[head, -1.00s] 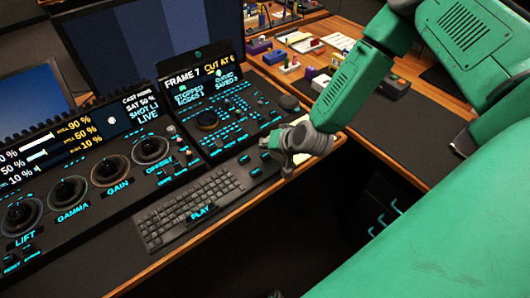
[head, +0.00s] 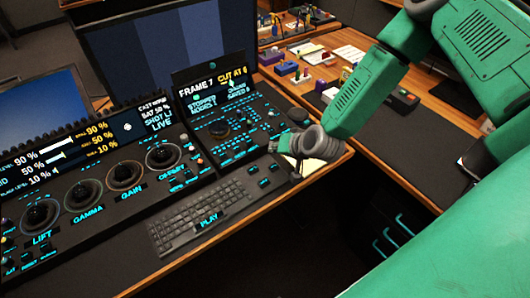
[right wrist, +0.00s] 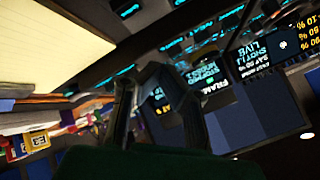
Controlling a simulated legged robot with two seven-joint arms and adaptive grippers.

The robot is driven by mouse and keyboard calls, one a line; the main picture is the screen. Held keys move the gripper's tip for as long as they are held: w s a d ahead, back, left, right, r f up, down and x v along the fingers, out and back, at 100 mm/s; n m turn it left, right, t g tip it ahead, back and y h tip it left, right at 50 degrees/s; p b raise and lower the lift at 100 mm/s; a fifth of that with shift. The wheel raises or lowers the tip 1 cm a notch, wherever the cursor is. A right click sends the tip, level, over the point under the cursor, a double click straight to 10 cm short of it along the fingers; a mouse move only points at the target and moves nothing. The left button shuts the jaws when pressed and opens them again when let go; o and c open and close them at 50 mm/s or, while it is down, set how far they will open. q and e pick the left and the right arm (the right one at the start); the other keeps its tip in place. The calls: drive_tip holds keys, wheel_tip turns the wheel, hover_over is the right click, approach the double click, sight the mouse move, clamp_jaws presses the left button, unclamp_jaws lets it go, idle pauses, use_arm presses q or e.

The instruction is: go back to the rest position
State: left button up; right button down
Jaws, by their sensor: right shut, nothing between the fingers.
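My right gripper (head: 284,148) shows in the head view at the end of my green right arm, over the front right corner of the control panel (head: 262,112). It is shut and holds nothing. It appears just right of the keyboard (head: 200,212); I cannot tell its height above the desk. In the right wrist view its dark fingers (right wrist: 152,82) stand in front of the tilted, blurred panel and screens. My left gripper is in neither view.
Trackballs (head: 124,174) line the panel's left part, with lit displays (head: 210,98) behind them. A large monitor (head: 165,50) stands at the back. Small coloured items and papers (head: 305,52) lie on the wooden desk at the right. A dark mat (head: 385,135) is mostly clear.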

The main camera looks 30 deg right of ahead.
drive_tip(key=shift+n+g+y, duration=0.4)
drive_tip(key=shift+n+g, duration=0.4)
drive_tip(key=s+a+f+b, duration=0.1)
drive_tip(key=s+a+f, duration=0.1)
drive_tip(key=s+a+f+b, duration=0.1)
drive_tip(key=s+a+f, duration=0.1)
drive_tip(key=s, duration=0.1)
drive_tip(key=shift+s+f, duration=0.15)
drive_tip(key=shift+f, duration=0.2)
drive_tip(key=s+f+n+g+h+b, duration=0.1)
drive_tip(key=s+f+n+g+b, duration=0.2)
drive_tip(key=s, duration=0.9)
drive_tip(key=s+f+n+g+h+b, duration=0.1)
drive_tip(key=s+f+n+g+b, duration=0.2)
drive_tip(key=s, duration=0.9)
wheel_tip(320, 180, down, 4)
drive_tip(key=b, duration=0.2)
drive_tip(key=shift+s+d+g+b, duration=0.25)
drive_tip(key=shift+g+b, duration=0.15)
drive_tip(key=shift+d+f, duration=0.1)
drive_tip(key=shift+d, duration=0.05)
